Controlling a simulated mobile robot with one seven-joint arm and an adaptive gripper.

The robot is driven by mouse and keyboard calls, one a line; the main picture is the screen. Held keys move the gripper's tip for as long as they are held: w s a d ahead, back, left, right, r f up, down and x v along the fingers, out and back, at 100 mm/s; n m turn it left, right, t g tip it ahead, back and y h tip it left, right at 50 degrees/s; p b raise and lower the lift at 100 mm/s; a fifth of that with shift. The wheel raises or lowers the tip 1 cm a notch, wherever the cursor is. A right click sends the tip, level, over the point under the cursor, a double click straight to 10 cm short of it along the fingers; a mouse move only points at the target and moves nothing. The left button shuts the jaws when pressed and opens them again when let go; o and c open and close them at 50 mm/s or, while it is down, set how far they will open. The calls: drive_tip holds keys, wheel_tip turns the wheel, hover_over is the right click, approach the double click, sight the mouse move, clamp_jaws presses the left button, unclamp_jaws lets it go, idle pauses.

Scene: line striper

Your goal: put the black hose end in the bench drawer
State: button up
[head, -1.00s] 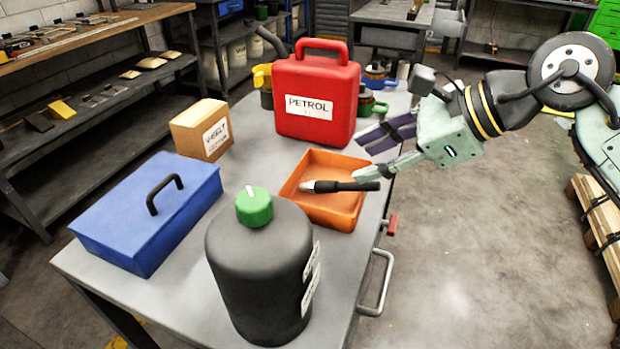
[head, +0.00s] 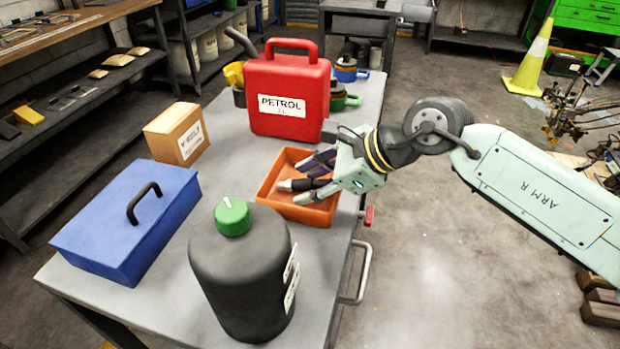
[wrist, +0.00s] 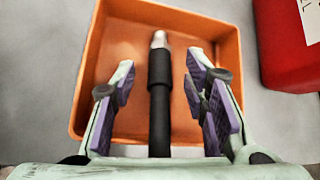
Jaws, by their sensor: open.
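The black hose end (wrist: 159,100), a black tube with a pale metal tip, lies at the orange tray (wrist: 86,84). In the head view its tip (head: 287,184) shows above the tray (head: 268,189), and my gripper partly hides the rest. My gripper (head: 305,179) is open over the tray. In the wrist view the hose end lies between the two purple-padded fingers of my gripper (wrist: 162,95), with a gap on both sides. The drawer's interior is not in view; a bar handle (head: 362,273) shows at the bench's right side.
A red petrol can (head: 290,122) stands behind the tray. A black bottle with a green cap (head: 240,270) stands in front. A blue box (head: 120,235) and a cardboard box (head: 165,132) are to the left. A small red clamp handle (head: 369,215) sticks out at the bench edge.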

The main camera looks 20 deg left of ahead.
drive_tip(key=shift+c, duration=0.6)
clamp_jaws()
